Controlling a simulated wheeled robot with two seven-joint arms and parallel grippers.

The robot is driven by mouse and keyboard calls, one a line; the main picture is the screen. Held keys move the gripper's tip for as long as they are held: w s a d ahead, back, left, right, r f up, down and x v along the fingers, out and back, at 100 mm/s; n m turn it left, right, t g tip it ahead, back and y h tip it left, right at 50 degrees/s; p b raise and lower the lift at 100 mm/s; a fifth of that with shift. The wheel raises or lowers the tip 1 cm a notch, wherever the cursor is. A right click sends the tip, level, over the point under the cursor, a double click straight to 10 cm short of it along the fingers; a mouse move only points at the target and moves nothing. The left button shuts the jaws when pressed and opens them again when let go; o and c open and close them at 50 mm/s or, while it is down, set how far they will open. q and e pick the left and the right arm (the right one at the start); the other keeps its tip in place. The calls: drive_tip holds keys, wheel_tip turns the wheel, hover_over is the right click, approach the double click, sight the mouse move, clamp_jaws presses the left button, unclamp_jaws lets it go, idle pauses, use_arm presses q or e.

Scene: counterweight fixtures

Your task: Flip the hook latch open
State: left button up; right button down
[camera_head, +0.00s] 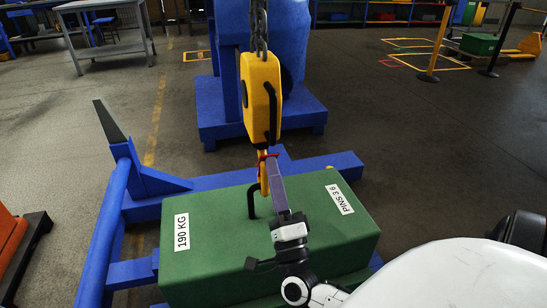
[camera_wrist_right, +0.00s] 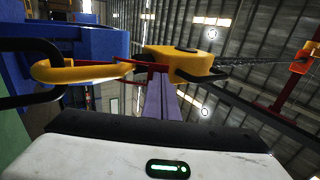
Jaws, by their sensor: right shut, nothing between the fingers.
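A yellow hook block (camera_head: 260,95) hangs on a chain above the green counterweight (camera_head: 215,245). Its yellow hook (camera_head: 263,180) reaches down to the black handle (camera_head: 251,203) on top of the weight. In the right wrist view, the hook (camera_wrist_right: 75,72) curves at the left, with the black handle (camera_wrist_right: 22,100) at its bend. The red latch (camera_head: 264,156) lies across the hook's throat; it also shows in the wrist view (camera_wrist_right: 148,67). My right gripper (camera_head: 272,153) is shut and empty, its purple fingertips beside the latch. I cannot tell whether they touch. My left gripper is not in view.
A blue frame (camera_head: 225,182) surrounds the weight, with an upright dark-topped fin (camera_head: 111,122) at the left. A blue machine base (camera_head: 210,115) stands behind the hook block. An orange item (camera_head: 10,238) is at the left edge.

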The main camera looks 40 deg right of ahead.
use_arm(q)
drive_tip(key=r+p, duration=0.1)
drive_tip(key=p, duration=0.1)
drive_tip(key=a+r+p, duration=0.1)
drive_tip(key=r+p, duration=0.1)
drive_tip(key=p, duration=0.1)
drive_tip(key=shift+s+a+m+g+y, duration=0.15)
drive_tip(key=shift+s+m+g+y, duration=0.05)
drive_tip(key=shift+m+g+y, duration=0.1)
use_arm(e)
drive_tip(key=shift+w+d+r+g+y, duration=0.15)
drive_tip(key=shift+w+r+g+y, duration=0.2)
drive_tip(key=shift+r, duration=0.2)
drive_tip(key=shift+w+d+r+g+y, duration=0.15)
drive_tip(key=shift+w+r+g, duration=0.05)
drive_tip(key=shift+r+g, duration=0.3)
use_arm(q)
drive_tip(key=shift+p, duration=0.35)
use_arm(e)
drive_tip(key=shift+w+r, duration=0.15)
